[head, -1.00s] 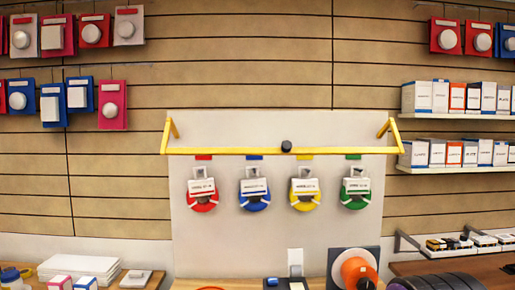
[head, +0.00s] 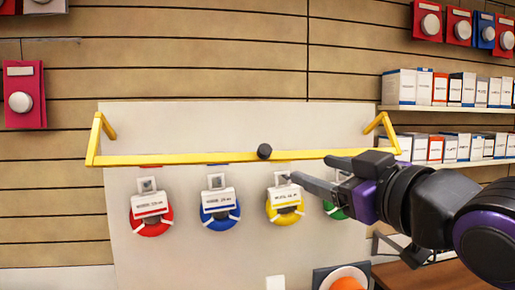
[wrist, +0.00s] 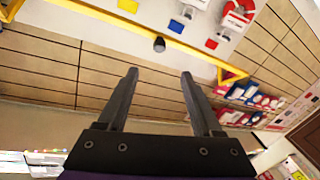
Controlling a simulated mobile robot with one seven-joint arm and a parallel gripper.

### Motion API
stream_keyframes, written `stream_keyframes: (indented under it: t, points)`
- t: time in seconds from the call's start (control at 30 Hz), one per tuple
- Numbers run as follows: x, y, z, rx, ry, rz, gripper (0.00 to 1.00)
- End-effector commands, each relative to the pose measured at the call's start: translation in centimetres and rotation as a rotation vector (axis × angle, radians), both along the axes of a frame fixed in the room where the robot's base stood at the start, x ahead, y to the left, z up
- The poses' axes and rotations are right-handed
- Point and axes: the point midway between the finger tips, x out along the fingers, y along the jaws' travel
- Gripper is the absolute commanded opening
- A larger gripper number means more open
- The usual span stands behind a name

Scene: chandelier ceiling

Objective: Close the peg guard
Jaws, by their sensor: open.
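The peg guard is a yellow bar (head: 190,158) on two short side arms, set across a pale board above a row of hanging items. A black knob (head: 264,151) sticks out near its middle. The guard's bar also shows in the wrist view (wrist: 110,22), with its knob (wrist: 159,44) in line with the gap between my fingers and beyond their tips. My gripper (head: 309,167) is open and empty, just right of the knob in the head view. Its fingers overlap the bar's right part in the picture; I see no clear contact. It also shows in the wrist view (wrist: 159,74).
Red (head: 151,214), blue (head: 220,209), yellow (head: 285,206) and green (head: 334,210) round items with white labels hang below the bar. My arm partly covers the green one. Shelves of boxes (head: 440,88) stand at right. A counter (head: 425,276) lies below.

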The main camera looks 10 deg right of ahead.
Motion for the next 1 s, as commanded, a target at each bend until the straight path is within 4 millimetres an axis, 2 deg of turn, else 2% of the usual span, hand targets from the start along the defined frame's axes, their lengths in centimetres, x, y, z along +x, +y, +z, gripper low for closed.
stream_keyframes:
  t: [0.27, 1.0]
  points:
    - [2.0, 0.4, 0.3, -0.002, -0.009, 0.004, 0.67]
    - [13.2, 3.1, 0.2, -0.002, -0.007, 0.004, 0.67]
